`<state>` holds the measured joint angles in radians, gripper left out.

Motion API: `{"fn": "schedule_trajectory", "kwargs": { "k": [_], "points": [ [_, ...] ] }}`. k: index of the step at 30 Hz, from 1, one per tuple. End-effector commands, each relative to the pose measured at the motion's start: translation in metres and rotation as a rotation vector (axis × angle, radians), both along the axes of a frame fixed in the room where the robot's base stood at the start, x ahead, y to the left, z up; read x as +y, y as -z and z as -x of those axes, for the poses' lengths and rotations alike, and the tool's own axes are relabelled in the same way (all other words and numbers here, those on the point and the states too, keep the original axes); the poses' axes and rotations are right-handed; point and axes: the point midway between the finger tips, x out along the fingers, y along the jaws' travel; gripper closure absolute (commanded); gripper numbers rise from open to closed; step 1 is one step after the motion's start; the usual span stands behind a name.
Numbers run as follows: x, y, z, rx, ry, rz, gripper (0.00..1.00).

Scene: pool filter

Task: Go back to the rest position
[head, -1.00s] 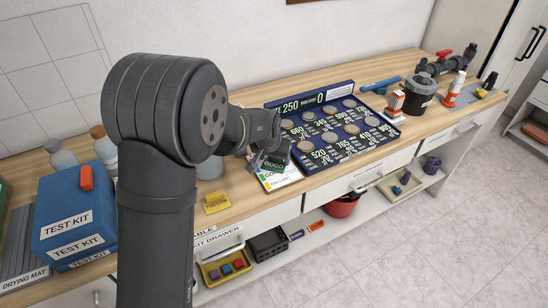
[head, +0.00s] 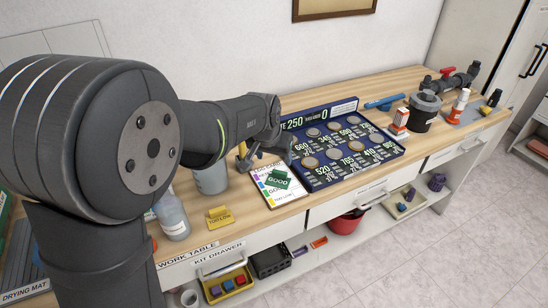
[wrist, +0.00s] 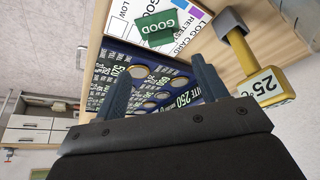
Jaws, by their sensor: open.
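My gripper (head: 268,158) is open and empty in the head view, above the worktop at the left end of the blue tray (head: 348,181). In the wrist view, my gripper (wrist: 160,78) shows two dark fingers spread apart, with the tray beyond them. My arm reaches in from the left of the head view. The tag also shows in the wrist view (wrist: 154,30). No rest position is marked in view.
In the wrist view, a yellow-handled tool (wrist: 245,58) is close to the right finger. A black pot (head: 424,112) stands beyond the tray.

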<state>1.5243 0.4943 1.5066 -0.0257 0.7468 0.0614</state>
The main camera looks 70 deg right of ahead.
Motion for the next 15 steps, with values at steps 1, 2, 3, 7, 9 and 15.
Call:
{"fn": "schedule_trajectory", "kwargs": {
  "k": [1,2,3,7,9,15],
  "points": [
    [0.000,0.000,0.000,0.000,0.000,0.000,0.34],
    [0.000,0.000,0.000,0.000,0.000,0.000,0.34],
    [0.000,0.000,0.000,0.000,0.000,0.000,0.34],
    [-0.001,0.002,0.000,0.000,0.000,-0.001,0.34],
    [-0.002,0.007,0.000,0.000,0.000,-0.003,0.34],
    [-0.013,0.033,0.000,0.000,0.000,-0.004,0.34]
  ]
}}
